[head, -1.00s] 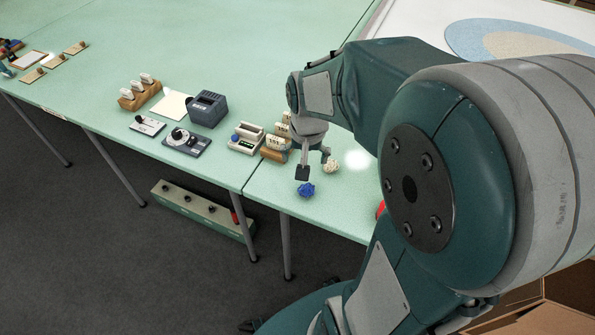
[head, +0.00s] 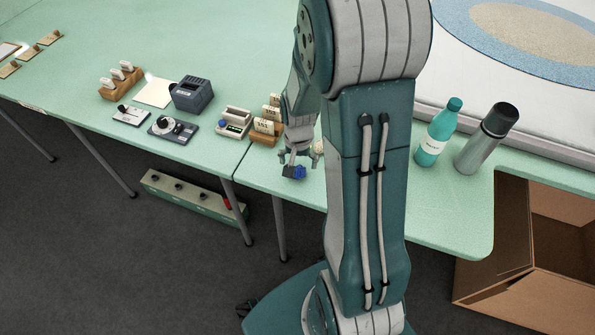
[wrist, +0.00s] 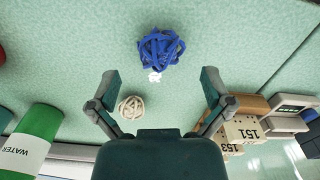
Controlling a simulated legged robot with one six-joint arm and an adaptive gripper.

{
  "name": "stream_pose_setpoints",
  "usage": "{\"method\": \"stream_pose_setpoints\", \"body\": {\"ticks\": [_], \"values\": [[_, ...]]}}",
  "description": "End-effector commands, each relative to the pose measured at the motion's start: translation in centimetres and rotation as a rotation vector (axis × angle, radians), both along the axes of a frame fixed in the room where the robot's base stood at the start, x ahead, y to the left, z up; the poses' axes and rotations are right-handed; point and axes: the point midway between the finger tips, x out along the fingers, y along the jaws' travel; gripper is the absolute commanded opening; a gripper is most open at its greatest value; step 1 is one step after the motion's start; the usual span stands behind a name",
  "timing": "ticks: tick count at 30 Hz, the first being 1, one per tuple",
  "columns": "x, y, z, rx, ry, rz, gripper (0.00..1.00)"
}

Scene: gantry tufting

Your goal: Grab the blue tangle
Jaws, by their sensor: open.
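The blue tangle (wrist: 160,47) is a ball of looped strands on the pale green table. In the wrist view it lies ahead of my gripper (wrist: 160,82), roughly midway between the two spread fingertips and a little beyond them. My gripper is open and empty. In the head view the blue tangle (head: 299,172) is partly hidden by my gripper (head: 296,165), which hangs down right over or beside it. A cream tangle (wrist: 132,107) lies nearer, by the left finger; in the head view it is mostly hidden behind my arm.
Numbered blocks in a wooden holder (wrist: 240,128) stand close to the right finger. A green water bottle (head: 439,133) and a grey flask (head: 487,138) stand at the right. An open cardboard box (head: 530,240) is below the table, whose front edge is close to the tangle.

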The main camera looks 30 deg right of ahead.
Motion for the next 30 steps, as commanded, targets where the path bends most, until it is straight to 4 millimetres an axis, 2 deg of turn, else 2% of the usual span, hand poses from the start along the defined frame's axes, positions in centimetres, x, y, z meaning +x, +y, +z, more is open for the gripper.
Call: {"method": "stream_pose_setpoints", "body": {"ticks": [3, 6, 14, 16, 21, 30], "values": [[0.0, 0.2, -1.9, 0.001, 0.003, 0.0, 1.0], [0.0, 0.1, -2.8, 0.0, 0.001, 0.0, 1.0], [0.0, 0.1, -3.1, 0.0, 0.0, 0.0, 1.0], [0.0, 0.1, -3.1, 0.0, 0.0, 0.0, 0.79], [0.0, 0.1, -3.1, 0.0, 0.0, 0.0, 0.49], [0.0, 0.1, -3.1, 0.0, 0.0, 0.0, 0.47]]}}
